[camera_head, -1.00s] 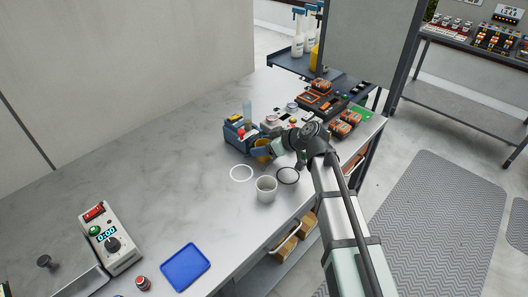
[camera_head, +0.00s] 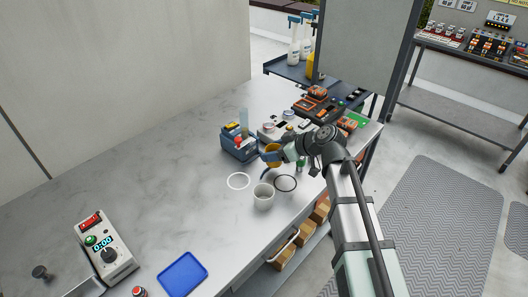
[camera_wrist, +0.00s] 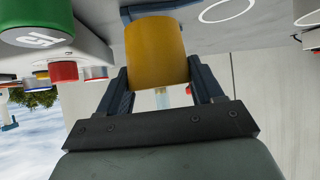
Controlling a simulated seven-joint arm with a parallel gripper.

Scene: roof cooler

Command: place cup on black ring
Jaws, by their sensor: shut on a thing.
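A yellow cup (camera_head: 272,153) is held between the blue fingers of my gripper (camera_head: 269,158). In the wrist view the yellow cup (camera_wrist: 155,50) sits between both fingers of my gripper (camera_wrist: 163,85). The black ring (camera_head: 285,184) lies flat on the counter, below and right of the held cup in the head view. It is empty. A white cup (camera_head: 263,197) stands upright on the counter beside the black ring, to its left. I cannot tell how high the yellow cup is above the counter.
A white ring (camera_head: 238,181) lies empty left of the black ring. A blue bin (camera_head: 239,148) with small items stands behind it. Battery packs and devices (camera_head: 318,100) crowd the back right. The middle-left counter (camera_head: 130,190) is clear.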

